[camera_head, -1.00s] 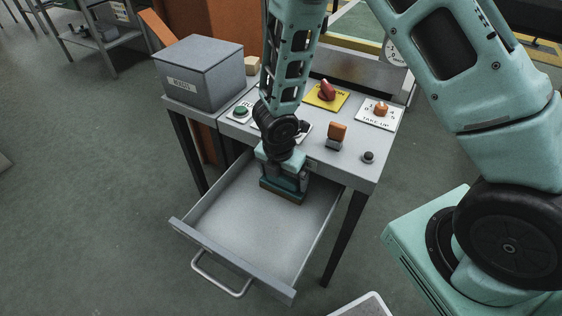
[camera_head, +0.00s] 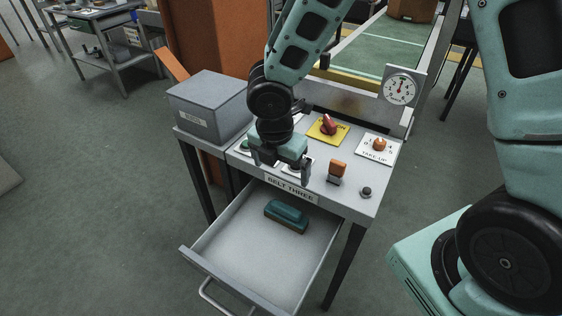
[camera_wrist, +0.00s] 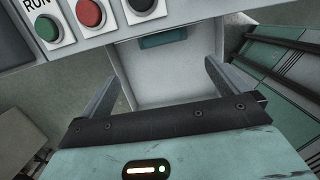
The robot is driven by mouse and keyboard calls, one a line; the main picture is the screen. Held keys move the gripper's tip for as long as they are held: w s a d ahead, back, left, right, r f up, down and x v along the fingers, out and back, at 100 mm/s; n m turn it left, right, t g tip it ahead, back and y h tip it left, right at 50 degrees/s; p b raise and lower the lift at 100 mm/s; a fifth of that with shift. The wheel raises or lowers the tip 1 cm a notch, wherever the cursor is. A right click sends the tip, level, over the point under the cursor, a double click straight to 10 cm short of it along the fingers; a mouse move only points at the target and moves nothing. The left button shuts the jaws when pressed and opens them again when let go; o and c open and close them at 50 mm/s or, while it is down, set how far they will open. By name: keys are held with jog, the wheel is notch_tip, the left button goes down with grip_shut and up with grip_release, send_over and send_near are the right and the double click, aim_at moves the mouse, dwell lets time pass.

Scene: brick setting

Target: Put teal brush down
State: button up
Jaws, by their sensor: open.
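The teal brush (camera_head: 287,214) lies in the open grey drawer (camera_head: 240,253), near its back under the desk's front edge. It has a teal top and a brown lower part. In the wrist view part of the brush (camera_wrist: 163,38) shows at the top of the drawer floor, partly cut off by the panel edge. My gripper (camera_head: 290,178) is above the back of the drawer, by the desk front, apart from the brush. Its two fingers (camera_wrist: 165,90) stand wide apart in the wrist view with nothing between them.
The desk top (camera_head: 318,187) carries a red knob on a yellow plate (camera_head: 328,126), an orange switch (camera_head: 337,168), a take-up dial (camera_head: 378,146) and a small black button (camera_head: 365,192). A grey lidded box (camera_head: 208,108) stands at left. Drawer room in front of the brush is clear.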

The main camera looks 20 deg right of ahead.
jog(key=s+a+r+m+y, duration=0.1)
jog(key=s+a+r+m, duration=0.1)
jog(key=s+r+m, duration=0.4)
jog(key=s+a+r+m+g+y, duration=0.1)
jog(key=s+a+r+m, duration=0.1)
jog(key=s+r+m, duration=0.4)
jog(key=s+m, duration=0.5)
jog(key=s, duration=0.2)
jog(key=shift+a+m, duration=0.25)
jog(key=shift+m, duration=0.05)
jog(key=shift+r, duration=0.3)
jog(key=shift+f, duration=0.1)
